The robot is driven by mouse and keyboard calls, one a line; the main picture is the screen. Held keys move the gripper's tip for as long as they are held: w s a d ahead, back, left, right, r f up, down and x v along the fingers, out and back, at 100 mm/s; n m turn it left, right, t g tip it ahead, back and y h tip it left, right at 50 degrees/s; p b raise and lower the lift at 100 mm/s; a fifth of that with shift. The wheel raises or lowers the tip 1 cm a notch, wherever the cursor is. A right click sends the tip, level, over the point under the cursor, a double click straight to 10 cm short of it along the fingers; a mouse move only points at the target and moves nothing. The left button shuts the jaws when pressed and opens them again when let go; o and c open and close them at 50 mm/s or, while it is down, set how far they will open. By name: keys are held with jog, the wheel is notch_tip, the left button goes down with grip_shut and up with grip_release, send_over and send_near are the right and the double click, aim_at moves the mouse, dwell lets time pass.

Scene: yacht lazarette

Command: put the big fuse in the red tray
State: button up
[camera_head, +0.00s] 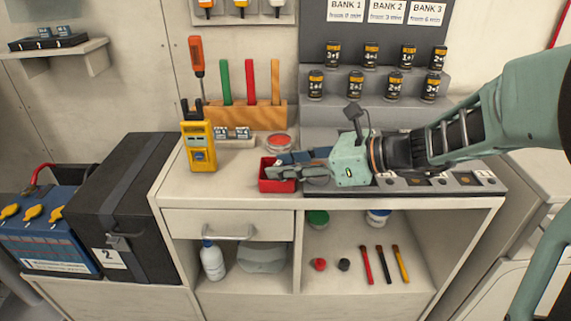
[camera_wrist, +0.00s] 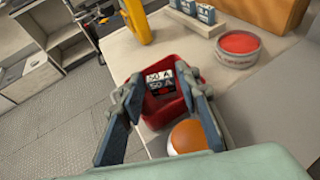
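The red tray (camera_head: 276,178) stands on the worktop, partly covered by my gripper in the head view. In the wrist view the red tray (camera_wrist: 183,113) lies below and between my fingers. A dark block-shaped fuse with a white label reading "50 A" (camera_wrist: 160,79) shows inside the tray's outline. I cannot tell whether it rests on the tray floor. My gripper (camera_wrist: 160,84) is open, its fingers apart on both sides of the fuse with visible gaps. In the head view my gripper (camera_head: 285,170) is over the tray; the fuse is hidden there.
A yellow meter (camera_head: 199,146) stands left of the tray. A wooden tool block (camera_head: 262,117), small fuses (camera_head: 232,132) and a round red-topped tin (camera_head: 279,143) are behind. An orange-topped round thing (camera_wrist: 188,137) is beside the tray. The worktop's front left is clear.

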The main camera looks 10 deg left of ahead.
jog(key=p+v, duration=0.3)
jog(key=v, duration=0.8)
jog(key=shift+d+r, duration=0.15)
jog(key=shift+s+d+r, duration=0.1)
jog(key=shift+d, duration=0.25)
